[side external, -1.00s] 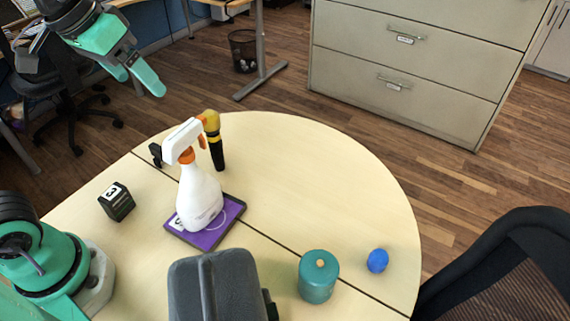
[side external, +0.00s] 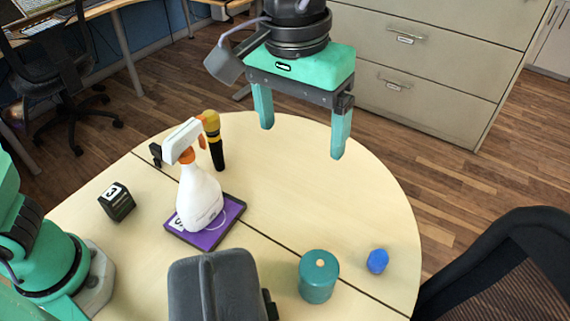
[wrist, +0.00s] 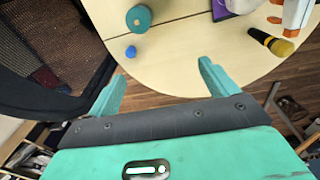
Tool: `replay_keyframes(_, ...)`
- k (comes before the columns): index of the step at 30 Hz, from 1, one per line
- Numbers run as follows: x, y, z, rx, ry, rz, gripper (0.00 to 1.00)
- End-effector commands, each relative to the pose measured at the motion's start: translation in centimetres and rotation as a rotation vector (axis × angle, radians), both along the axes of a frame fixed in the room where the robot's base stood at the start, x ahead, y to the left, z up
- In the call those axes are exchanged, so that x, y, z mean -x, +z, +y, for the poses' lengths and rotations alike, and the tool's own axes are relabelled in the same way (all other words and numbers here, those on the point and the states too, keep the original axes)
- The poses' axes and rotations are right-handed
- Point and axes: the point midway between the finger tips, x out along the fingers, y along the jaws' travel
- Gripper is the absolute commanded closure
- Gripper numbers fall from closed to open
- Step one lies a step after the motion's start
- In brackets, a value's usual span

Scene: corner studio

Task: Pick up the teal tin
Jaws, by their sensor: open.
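The teal tin (side external: 319,279) stands upright near the front right of the round table, with a small light knob on its lid. It also shows at the top of the wrist view (wrist: 139,17), beyond the fingers. My gripper (side external: 301,138) is open and empty, fingers pointing down, high above the far part of the table and well apart from the tin. In the wrist view my two fingers (wrist: 160,84) are spread wide with nothing between them.
A blue ball-like object (side external: 377,261) sits right of the tin. A white spray bottle (side external: 200,199) stands on a purple book (side external: 227,222); behind it is a yellow-black microphone (side external: 213,140). A black cube (side external: 117,202) is at left, a dark grey object (side external: 217,288) in front. The table's right-centre (side external: 330,205) is clear.

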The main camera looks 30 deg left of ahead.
Motion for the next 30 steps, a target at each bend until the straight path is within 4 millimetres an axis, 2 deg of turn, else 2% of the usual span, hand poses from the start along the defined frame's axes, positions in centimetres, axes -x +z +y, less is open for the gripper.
replay_keyframes(1, 0.3, -0.3, -1.0, -0.006, -0.004, 0.008, 0.15)
replay_keyframes(6, 1.1, -1.0, -3.4, -0.024, -0.005, 0.026, 0.15)
replay_keyframes(16, 2.6, -2.2, -6.8, -0.051, -0.008, 0.048, 0.15)
replay_keyframes(23, 2.5, -4.7, -6.6, -0.053, -0.005, 0.049, 0.15)
replay_keyframes(29, 2.6, -7.9, -6.6, -0.054, -0.005, 0.049, 0.15)
replay_keyframes(30, 2.5, -8.9, -6.6, -0.054, -0.005, 0.05, 0.15)
